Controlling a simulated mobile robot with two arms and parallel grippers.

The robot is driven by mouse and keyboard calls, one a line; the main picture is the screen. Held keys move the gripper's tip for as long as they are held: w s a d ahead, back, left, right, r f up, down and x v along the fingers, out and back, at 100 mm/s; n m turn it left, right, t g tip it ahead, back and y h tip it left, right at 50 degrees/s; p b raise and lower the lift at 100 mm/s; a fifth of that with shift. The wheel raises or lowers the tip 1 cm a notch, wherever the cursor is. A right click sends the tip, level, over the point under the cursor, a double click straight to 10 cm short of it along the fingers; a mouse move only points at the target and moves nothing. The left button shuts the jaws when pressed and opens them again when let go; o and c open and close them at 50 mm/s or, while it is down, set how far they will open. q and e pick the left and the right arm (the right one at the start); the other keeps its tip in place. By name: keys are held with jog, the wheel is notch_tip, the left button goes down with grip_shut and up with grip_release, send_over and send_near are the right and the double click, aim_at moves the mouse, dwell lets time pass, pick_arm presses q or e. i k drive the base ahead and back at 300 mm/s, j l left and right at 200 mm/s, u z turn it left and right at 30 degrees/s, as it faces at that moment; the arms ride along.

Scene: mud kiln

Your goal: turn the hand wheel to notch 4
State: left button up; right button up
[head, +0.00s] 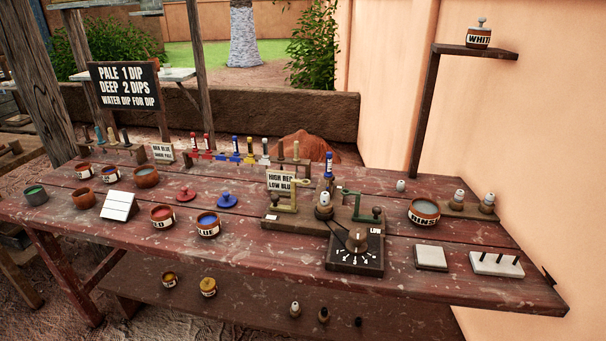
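A dark box (355,262) with a fan of white notch marks on its sloped face stands on the table, right of centre. A dark round wheel (357,239) with a small knob sits at its top, and a "LOW" label is at its right corner. The notch numbers are too small to read, so I cannot tell which notch the wheel is at. Behind it is a wooden stand with a green crank (359,203) and a brass crank (284,197). Neither of my grippers shows in the head view.
A "RINSE" bowl (424,212), a pale tile (431,257) and a pegged white block (497,264) are to the right. A small bottle (323,206) stands close behind the wheel. Red and blue bowls (208,224) are to the left. The table front left of the box is clear.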

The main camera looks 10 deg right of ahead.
aim_at(356, 244)
jog(key=z, duration=0.7)
